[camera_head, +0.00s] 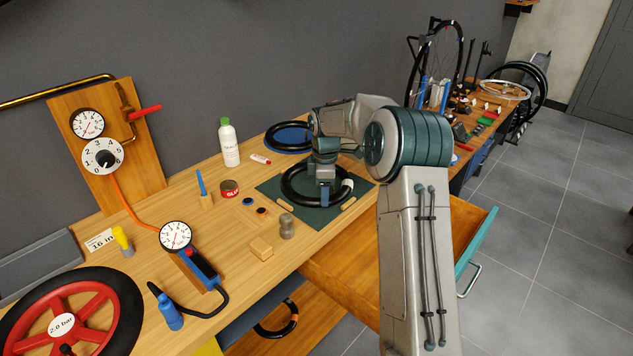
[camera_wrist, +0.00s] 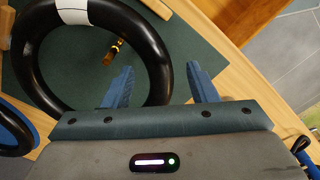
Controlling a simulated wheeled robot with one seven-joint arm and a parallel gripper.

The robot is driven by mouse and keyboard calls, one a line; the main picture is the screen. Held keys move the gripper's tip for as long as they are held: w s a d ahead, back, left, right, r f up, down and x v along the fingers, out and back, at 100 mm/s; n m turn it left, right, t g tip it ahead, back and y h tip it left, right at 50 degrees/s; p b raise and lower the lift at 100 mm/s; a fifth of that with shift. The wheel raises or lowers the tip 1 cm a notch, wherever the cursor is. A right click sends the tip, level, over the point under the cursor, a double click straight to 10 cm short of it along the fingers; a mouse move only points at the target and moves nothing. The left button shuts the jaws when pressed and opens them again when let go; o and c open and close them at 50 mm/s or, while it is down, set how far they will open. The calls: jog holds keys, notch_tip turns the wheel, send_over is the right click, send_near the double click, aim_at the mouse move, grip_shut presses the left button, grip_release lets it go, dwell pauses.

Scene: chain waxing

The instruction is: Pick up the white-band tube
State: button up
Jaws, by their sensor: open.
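The white-band tube (camera_head: 285,187) is a black ring lying flat on a dark green mat (camera_head: 268,188). Its white band faces right in the head view and sits at the top left in the wrist view, where the tube (camera_wrist: 157,62) fills the left half. A brass valve (camera_wrist: 113,51) points into the ring. My gripper (camera_head: 325,200) is over the near part of the ring, pointing down. In the wrist view my gripper (camera_wrist: 162,82) is open, with one finger over the ring's inside and the other outside it. The tube's side shows between them; contact cannot be told.
Another black tube (camera_head: 270,137) lies on a blue disc at the back. An open drawer (camera_head: 345,272) juts out in front.

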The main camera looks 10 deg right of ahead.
jog(key=shift+f, duration=1.4)
grip_shut()
jog(key=shift+r, duration=0.15)
